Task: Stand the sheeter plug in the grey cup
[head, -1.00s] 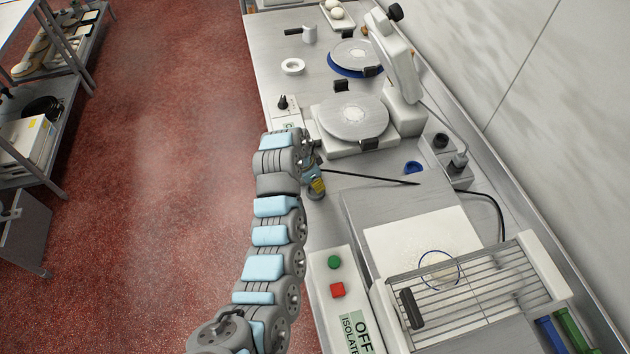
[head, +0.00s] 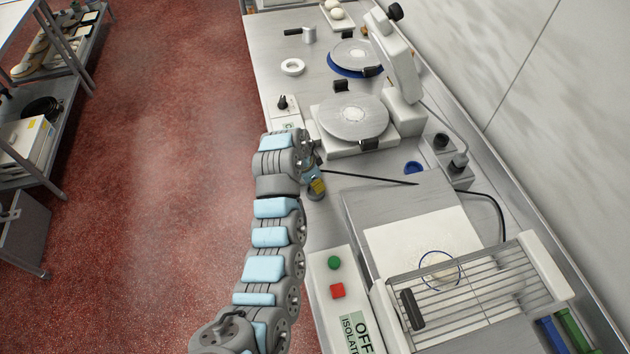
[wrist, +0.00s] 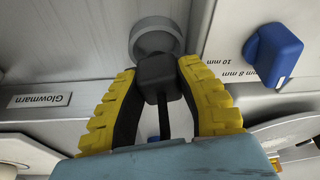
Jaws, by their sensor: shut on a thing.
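My gripper (wrist: 155,100) has yellow ribbed fingers with dark pads, shut on the sheeter plug (wrist: 157,72), a black block with a dark cable. The grey cup (wrist: 136,42) shows as a round rim just beyond the plug in the wrist view. The plug's far end overlaps the near part of the rim; I cannot tell whether it is above the cup or inside it. In the head view my gripper (head: 316,184) is low over the left side of the bench, and the plug and cup are not clear there.
The black cable (head: 370,179) runs right from my gripper towards the sheeter (head: 362,212). A round-plate press (head: 353,118) stands behind. A blue knob (wrist: 272,55) is near the cup.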

